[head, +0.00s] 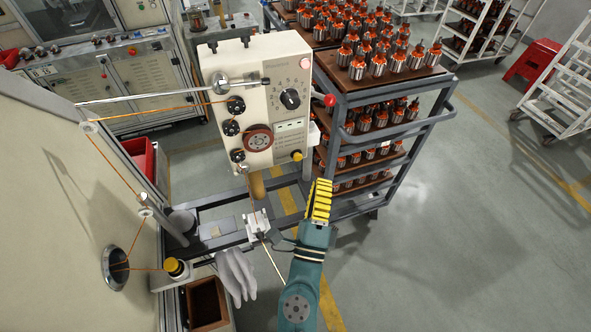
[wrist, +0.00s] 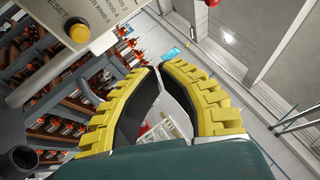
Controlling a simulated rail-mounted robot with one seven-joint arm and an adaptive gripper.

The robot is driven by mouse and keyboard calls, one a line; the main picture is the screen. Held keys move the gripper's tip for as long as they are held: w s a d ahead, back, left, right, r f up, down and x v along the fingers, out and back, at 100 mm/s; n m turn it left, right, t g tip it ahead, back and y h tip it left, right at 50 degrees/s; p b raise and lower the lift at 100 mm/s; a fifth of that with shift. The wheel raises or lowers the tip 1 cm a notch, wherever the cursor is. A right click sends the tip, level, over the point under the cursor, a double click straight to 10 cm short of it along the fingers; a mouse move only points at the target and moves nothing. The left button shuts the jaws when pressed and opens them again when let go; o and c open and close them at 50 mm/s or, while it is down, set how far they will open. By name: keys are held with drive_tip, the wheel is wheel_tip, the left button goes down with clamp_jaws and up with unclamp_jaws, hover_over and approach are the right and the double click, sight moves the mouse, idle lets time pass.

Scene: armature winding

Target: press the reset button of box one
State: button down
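The cream-coloured control box (head: 262,75) stands upright left of centre in the head view, with dials and pulleys on its face. Its yellow reset button (head: 297,156) is at the lower right corner. In the wrist view the yellow button (wrist: 77,32) shows at the upper left, beside the "RESET" lettering on the box (wrist: 110,12). My gripper (head: 323,184) is below and slightly right of the button in the head view, apart from it. In the wrist view my gripper's yellow ribbed fingers (wrist: 162,69) curve together with their tips close, holding nothing. The button looks uncovered.
A grey rack (head: 400,103) full of orange-and-silver armatures stands right behind the box. A red ball knob (head: 330,100) sits beside the box's right side. Copper wire runs over pulleys at the left. A white glove (head: 236,274) hangs below.

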sight(297, 157)
drive_tip(key=f, duration=0.1)
drive_tip(key=f+b, duration=0.1)
drive_tip(key=f, duration=0.1)
drive_tip(key=shift+s+y, duration=0.2)
drive_tip(key=shift+y, duration=0.1)
drive_tip(key=w+a+b, duration=0.2)
drive_tip(key=w+a, duration=0.1)
drive_tip(key=w, duration=0.5)
drive_tip(key=shift+a+b, duration=0.25)
drive_tip(key=shift+b, duration=0.1)
drive_tip(key=shift+w, duration=0.1)
idle(0.9)
drive_tip(key=shift+w+a, duration=0.15)
drive_tip(key=shift+w, duration=0.2)
